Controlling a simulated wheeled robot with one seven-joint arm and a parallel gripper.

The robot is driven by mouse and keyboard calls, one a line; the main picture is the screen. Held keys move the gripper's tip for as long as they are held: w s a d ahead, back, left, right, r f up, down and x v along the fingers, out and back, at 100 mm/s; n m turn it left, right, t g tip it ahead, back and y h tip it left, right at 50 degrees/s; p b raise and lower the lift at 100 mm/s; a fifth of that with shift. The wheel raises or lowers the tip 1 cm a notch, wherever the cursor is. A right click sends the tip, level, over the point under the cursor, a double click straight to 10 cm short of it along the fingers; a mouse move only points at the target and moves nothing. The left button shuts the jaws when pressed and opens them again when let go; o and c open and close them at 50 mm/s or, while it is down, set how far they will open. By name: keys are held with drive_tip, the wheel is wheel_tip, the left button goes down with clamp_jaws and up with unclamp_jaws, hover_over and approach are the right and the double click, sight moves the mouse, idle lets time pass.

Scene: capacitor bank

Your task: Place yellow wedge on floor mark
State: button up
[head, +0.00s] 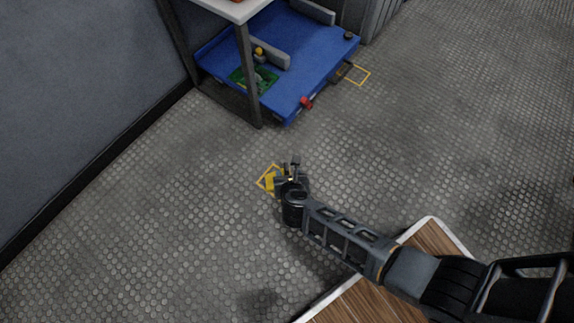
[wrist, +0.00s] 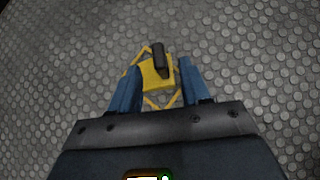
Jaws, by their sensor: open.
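The yellow wedge (wrist: 149,78) lies within the yellow outline of the floor mark (wrist: 167,104) in the wrist view. A dark upright grip (wrist: 159,58) stands on the wedge. My gripper (wrist: 160,68) is open, with its blue fingers on either side of the wedge; I cannot tell whether they touch it. In the head view the wedge (head: 270,183) shows as a yellow patch inside the floor mark (head: 265,172), partly hidden by my gripper (head: 290,174). The mark's right side is hidden there too.
A blue platform (head: 316,58) with a green board (head: 254,80) and a red part (head: 306,103) lies beyond a dark table leg (head: 247,72). A second yellow outline (head: 358,75) is beside it. A wooden top (head: 360,300) lies under my arm. Open floor surrounds the mark.

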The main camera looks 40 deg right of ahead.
drive_tip(key=p+v, duration=0.3)
drive_tip(key=v, duration=0.4)
drive_tip(key=s+d+r+n+t, duration=0.3)
drive_tip(key=s+r+n, duration=0.3)
drive_tip(key=r+n, duration=0.3)
drive_tip(key=s+d+r+n+t, duration=0.2)
drive_tip(key=s+r+n+t, duration=0.1)
drive_tip(key=s+r+n, duration=0.5)
drive_tip(key=s+a+r+n+y, duration=0.1)
drive_tip(key=s+r+n, duration=0.4)
drive_tip(key=r+n, duration=0.7)
drive_tip(key=s+a+r+n+y, duration=0.1)
drive_tip(key=s+r+n+y, duration=0.2)
drive_tip(key=r+n, duration=0.8)
drive_tip(key=s+n, duration=0.1)
drive_tip(key=s, duration=0.1)
drive_tip(key=shift+s+r+t, duration=0.35)
drive_tip(key=shift+t, duration=0.05)
